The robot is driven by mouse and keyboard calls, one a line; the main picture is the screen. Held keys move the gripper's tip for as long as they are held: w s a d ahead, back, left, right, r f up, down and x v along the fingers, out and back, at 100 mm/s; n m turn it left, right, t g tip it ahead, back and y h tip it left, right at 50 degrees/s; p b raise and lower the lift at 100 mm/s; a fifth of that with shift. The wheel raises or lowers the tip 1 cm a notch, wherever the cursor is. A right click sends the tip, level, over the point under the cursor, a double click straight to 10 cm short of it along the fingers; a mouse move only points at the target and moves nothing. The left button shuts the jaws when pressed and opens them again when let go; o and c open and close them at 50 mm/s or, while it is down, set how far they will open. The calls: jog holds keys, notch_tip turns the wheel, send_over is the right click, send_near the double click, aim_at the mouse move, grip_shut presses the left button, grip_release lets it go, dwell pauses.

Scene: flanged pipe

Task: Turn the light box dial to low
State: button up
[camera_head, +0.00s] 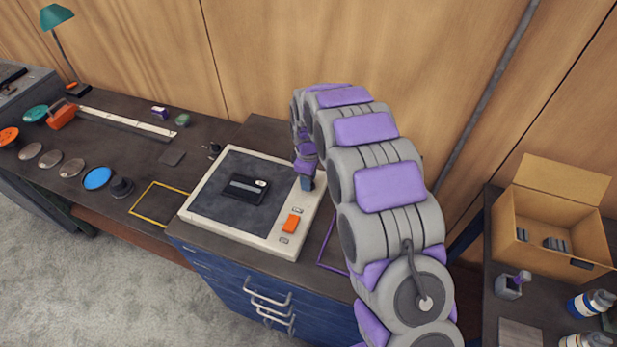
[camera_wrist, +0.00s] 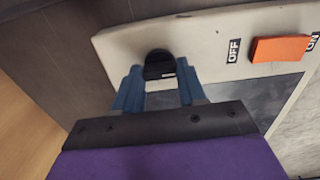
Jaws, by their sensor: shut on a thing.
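The light box (camera_head: 277,242) is a cream-framed box with a dark panel, lying on the blue drawer cabinet. Its black dial (camera_wrist: 160,64) shows in the wrist view near the box's corner, with a small pale mark on its lower right side. My gripper (camera_wrist: 159,76) is shut on the dial, one blue finger on each side. In the head view my gripper (camera_head: 307,183) is at the right side of the frame and hides the dial. I see no setting labels around the dial.
An orange switch (camera_head: 291,224) sits on the box frame near the dial; the wrist view shows OFF and ON labels beside it. A black cassette-like object (camera_head: 245,189) lies on the panel. A cardboard box (camera_head: 545,240) and bottles stand at the right. Several small items lie at the left.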

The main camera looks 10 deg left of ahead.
jog(key=shift+w+r, duration=0.15)
jog(key=o, duration=1.1)
jog(key=shift+a, duration=0.1)
jog(key=shift+c, duration=0.2)
notch_tip(320, 180, up, 17)
